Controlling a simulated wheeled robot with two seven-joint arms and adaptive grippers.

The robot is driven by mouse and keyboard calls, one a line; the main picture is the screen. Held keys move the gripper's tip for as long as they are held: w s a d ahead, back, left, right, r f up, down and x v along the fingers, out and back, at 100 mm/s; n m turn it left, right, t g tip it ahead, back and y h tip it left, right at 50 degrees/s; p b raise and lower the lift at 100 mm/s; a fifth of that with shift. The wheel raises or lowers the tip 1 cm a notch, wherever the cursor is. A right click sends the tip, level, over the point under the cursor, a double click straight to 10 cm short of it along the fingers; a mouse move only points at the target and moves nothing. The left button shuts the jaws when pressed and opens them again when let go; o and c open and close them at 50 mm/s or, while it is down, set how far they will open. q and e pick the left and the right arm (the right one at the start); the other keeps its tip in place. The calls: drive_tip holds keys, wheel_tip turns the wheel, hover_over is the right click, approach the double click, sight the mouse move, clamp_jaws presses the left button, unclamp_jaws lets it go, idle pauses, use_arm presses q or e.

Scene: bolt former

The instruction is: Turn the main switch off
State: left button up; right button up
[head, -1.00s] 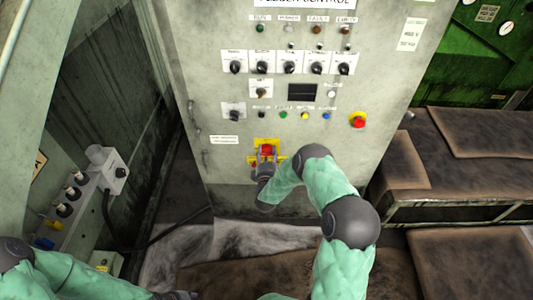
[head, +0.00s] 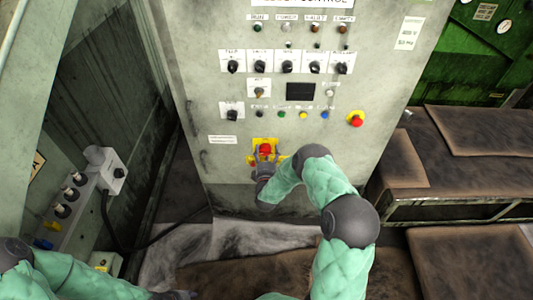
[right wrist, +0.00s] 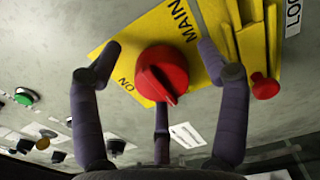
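The main switch is a red rotary knob (right wrist: 162,74) on a yellow plate (right wrist: 150,25) marked MAIN and ON. In the head view the red knob (head: 265,149) is low on the grey control cabinet. My right gripper (right wrist: 160,75) is open, its dark fingers spread around the knob with visible gaps at the left and right. I cannot tell whether the lower finger touches the knob. In the head view my right gripper (head: 264,158) is at the switch, partly covering the yellow plate.
A red padlock-like tag piece (right wrist: 265,86) sits right of the knob in the wrist view. A red emergency button (head: 356,119) is to the right on the cabinet. Several selector knobs and coloured buttons are above. A grey socket box (head: 112,170) stands at left.

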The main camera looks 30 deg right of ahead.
drive_tip(key=shift+a, duration=0.15)
drive_tip(key=shift+s+a, duration=0.15)
drive_tip(key=shift+s, duration=0.05)
drive_tip(key=v, duration=1.1)
drive_tip(key=shift+s, duration=0.2)
drive_tip(key=s+a+f+m+g+y+p, duration=0.25)
drive_tip(key=a+f+m+y, duration=0.2)
drive_tip(key=a, duration=0.25)
drive_tip(key=s+a+f+m+g+y+p, duration=0.1)
drive_tip(key=s+a+f+m+g+y, duration=0.25)
drive_tip(key=a+f+y, duration=0.2)
drive_tip(key=s+a+m+g+y, duration=0.1)
drive_tip(key=s+a+m+g, duration=0.2)
drive_tip(key=s, duration=0.6)
drive_tip(key=s+a+r+m+g+y+p, duration=0.1)
drive_tip(key=s+a+m+g+y, duration=0.1)
drive_tip(key=s+a+g, duration=0.3)
drive_tip(key=s+a+m, duration=0.1)
drive_tip(key=s+a, duration=0.1)
drive_tip(key=s, duration=0.2)
drive_tip(key=shift+a+g+y+p, duration=0.2)
drive_tip(key=shift+g+y+p, duration=0.1)
drive_tip(key=shift+g, duration=0.1)
